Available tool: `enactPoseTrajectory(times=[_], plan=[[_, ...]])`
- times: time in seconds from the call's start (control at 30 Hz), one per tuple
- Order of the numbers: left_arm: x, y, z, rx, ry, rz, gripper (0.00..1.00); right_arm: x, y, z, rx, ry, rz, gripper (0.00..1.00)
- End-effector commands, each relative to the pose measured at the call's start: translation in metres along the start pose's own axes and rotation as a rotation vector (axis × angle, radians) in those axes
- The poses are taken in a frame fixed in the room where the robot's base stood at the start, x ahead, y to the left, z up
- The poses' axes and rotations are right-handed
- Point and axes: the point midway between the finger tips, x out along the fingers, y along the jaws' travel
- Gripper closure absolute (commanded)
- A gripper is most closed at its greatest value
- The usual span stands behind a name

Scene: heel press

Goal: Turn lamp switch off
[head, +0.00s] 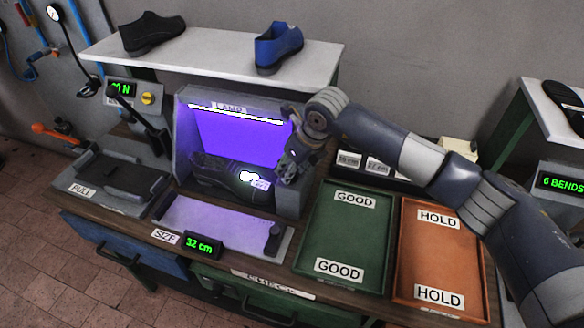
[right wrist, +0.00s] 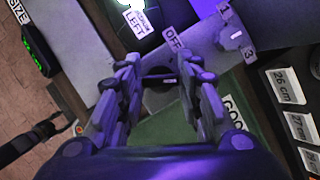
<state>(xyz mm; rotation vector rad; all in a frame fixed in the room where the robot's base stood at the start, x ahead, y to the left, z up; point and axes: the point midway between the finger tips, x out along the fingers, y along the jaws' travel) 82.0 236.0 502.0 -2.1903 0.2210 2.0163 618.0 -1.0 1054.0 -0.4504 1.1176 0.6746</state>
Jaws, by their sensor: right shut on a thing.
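The lamp box (head: 188,135) is lit, with a bright strip along its top and a violet glow inside. A dark shoe (head: 222,172) with a white tag (head: 260,185) sits in it. My right gripper (head: 290,160) is at the box's right side. In the right wrist view, my right gripper (right wrist: 157,76) is shut on the dark lamp switch (right wrist: 158,74), with a finger on each side. An OFF label (right wrist: 173,39) is just beyond the switch. The fingers partly hide the switch, so its exact setting is unclear. My left gripper is not in view.
The green GOOD tray (head: 345,230) and orange HOLD tray (head: 437,250) look empty, right of the box. A size gauge (head: 203,246) reads 32 cm. A shelf (head: 210,52) above holds a black shoe (head: 152,32) and a blue shoe (head: 279,47). Size blocks (head: 365,162) stand behind the trays.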

Motion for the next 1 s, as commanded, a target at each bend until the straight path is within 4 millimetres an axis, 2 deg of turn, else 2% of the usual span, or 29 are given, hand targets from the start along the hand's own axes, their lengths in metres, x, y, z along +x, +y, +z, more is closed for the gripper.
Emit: enactPoseTrajectory(times=[0.27,0.6,1.0], plan=[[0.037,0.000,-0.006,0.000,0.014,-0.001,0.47,0.006,-0.002,-0.002,-0.146,-0.002,0.057,0.91],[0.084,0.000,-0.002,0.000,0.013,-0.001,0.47,0.005,-0.002,-0.001,-0.435,-0.002,0.179,0.91],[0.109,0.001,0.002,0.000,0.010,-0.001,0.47,0.001,-0.002,0.001,-0.752,-0.001,0.312,0.91]])
